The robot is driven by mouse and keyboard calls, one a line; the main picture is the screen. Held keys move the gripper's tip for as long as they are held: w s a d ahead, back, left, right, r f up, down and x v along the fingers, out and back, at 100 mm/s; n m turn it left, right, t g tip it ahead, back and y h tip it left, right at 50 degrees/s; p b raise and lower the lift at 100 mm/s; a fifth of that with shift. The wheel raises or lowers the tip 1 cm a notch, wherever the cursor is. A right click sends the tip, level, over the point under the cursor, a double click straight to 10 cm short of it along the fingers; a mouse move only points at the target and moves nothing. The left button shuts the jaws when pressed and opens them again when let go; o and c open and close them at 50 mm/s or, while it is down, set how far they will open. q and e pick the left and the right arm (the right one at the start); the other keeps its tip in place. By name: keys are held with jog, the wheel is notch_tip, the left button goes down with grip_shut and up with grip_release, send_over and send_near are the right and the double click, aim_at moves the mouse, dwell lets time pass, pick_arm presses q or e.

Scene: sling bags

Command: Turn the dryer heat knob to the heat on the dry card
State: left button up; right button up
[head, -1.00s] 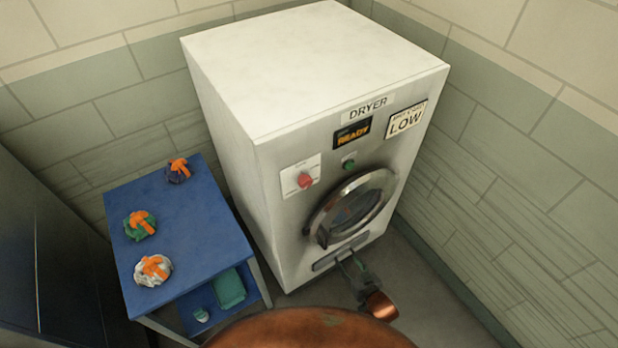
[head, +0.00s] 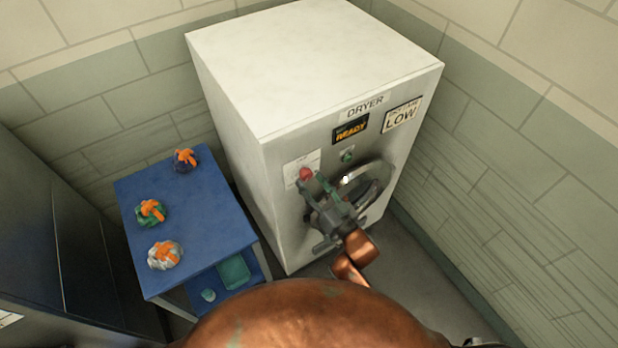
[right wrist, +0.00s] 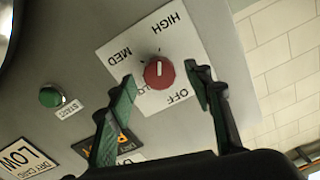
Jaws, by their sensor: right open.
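The dryer (head: 290,65) has a red heat knob (head: 306,174) on a white plate at the front's upper left. In the right wrist view the red knob (right wrist: 159,73) sits on the plate (right wrist: 120,40) marked OFF, LOW, MED and HIGH. Its white line runs roughly up and down in the picture; I cannot tell which label it marks. The dry card (head: 402,116) reads LOW. My right gripper (head: 316,183) is open at the knob; in the wrist view its fingertips (right wrist: 161,82) lie on either side of it, and contact is unclear. My left gripper is out of view.
A green start button (right wrist: 51,97) and a READY display (head: 351,130) are near the knob. The round door (head: 378,182) is behind my right gripper. A blue table (head: 205,215) with several tied bundles stands left of the dryer. A wall closes the right side.

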jog(key=shift+x, duration=0.9)
jog(key=shift+c, duration=0.3)
jog(key=c, duration=1.1)
